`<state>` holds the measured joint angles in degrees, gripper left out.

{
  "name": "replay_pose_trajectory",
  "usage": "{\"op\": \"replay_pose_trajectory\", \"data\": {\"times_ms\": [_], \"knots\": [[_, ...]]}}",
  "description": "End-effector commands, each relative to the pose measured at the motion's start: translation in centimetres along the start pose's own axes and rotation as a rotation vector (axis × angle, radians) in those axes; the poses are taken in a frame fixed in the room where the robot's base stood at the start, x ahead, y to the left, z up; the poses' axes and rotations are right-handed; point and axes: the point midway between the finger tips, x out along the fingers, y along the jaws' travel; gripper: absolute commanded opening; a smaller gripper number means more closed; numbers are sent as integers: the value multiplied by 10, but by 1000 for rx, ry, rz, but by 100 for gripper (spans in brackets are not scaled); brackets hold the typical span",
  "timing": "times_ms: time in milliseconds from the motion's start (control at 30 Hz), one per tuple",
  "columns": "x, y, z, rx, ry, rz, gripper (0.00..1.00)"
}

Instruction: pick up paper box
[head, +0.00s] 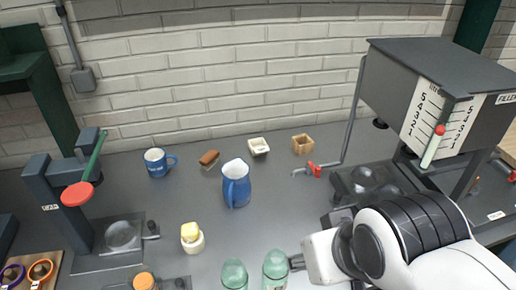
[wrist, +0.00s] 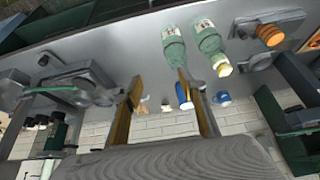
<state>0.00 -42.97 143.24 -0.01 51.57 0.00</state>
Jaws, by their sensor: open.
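A small tan open-topped box (head: 303,144), which looks like the paper box, stands at the back of the grey counter near the wall. In the wrist view the tan box (wrist: 143,107) shows small, just inside the left finger. A white square dish (head: 259,147) stands left of it in the head view. My gripper (wrist: 160,79) is open, with two separated fingers and nothing held between them. In the head view my gripper (head: 295,263) is low at the front, beside the green bottles and well apart from the box. Its fingers are partly hidden there.
Two green bottles (head: 274,268) (head: 234,274) stand at the front. A blue jug (head: 236,188), blue mug (head: 156,163), brown block (head: 209,158) and yellow-topped jar (head: 192,237) stand farther left. The filler tank (head: 430,75) and its red-handled tap (head: 316,168) are right of the box.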

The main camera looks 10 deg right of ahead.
Motion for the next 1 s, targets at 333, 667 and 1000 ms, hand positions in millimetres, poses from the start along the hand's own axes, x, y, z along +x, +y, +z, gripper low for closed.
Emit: {"op": "replay_pose_trajectory", "data": {"times_ms": [333,667,1000], "knots": [[0,0,0,0,0,0,41],[0,0,0,0,0,0,62],[4,1,1,5,-18,2,62]]}}
